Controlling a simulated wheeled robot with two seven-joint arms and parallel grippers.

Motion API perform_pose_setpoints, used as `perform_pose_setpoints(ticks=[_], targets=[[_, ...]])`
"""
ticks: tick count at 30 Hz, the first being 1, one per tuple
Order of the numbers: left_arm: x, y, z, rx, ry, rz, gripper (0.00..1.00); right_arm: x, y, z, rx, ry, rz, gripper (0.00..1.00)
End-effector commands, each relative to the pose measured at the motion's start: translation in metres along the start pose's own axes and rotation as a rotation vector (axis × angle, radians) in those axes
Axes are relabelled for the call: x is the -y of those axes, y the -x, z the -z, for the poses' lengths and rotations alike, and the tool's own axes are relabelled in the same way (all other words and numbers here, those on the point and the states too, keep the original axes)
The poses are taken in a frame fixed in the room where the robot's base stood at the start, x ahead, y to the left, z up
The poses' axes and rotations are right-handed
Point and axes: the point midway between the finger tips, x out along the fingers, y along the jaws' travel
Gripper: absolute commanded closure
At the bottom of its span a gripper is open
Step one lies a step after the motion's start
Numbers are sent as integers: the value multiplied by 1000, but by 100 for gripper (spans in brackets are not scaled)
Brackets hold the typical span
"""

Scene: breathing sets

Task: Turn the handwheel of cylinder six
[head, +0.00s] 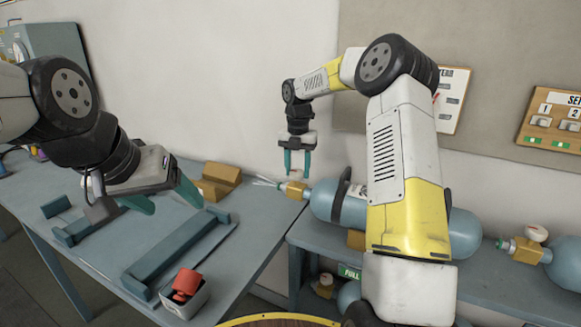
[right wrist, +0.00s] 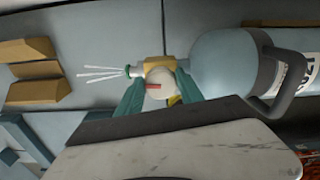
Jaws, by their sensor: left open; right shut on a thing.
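A blue-grey cylinder (head: 324,199) lies on its side on the bench, its valve end pointing left. Its number cannot be read. Its brass valve block (head: 293,190) shows in the head view, and white streaks fan out from the valve's outlet in the right wrist view (right wrist: 100,72). My right gripper (head: 297,172) is over the valve. In the right wrist view its green fingers are shut on a round cream handwheel (right wrist: 159,83) with a red mark. My left gripper (head: 170,201) is open and empty above the left table.
A teal cradle (head: 175,255) and a small box (head: 187,297) with a red item stand on the left table. A wooden block (head: 216,181) is near the wall. Another cylinder (head: 563,262) with a cream handwheel lies at the right.

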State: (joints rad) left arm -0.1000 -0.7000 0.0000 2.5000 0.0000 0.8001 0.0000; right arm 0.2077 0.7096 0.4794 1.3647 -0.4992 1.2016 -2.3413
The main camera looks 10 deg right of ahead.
Motion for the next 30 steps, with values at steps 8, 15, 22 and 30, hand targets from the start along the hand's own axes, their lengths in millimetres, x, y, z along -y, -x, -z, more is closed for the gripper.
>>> perform_pose_setpoints(ticks=[8,15,22,30], targets=[[0,0,0,0,0,0,28,-1,2,-1,4,92,-3,97],[0,0,0,0,0,0,28,-1,2,-1,4,112,-3,97],[0,0,0,0,0,0,28,-1,1,-1,4,113,-2,97],[0,0,0,0,0,0,28,-1,1,0,2,112,-1,34]])
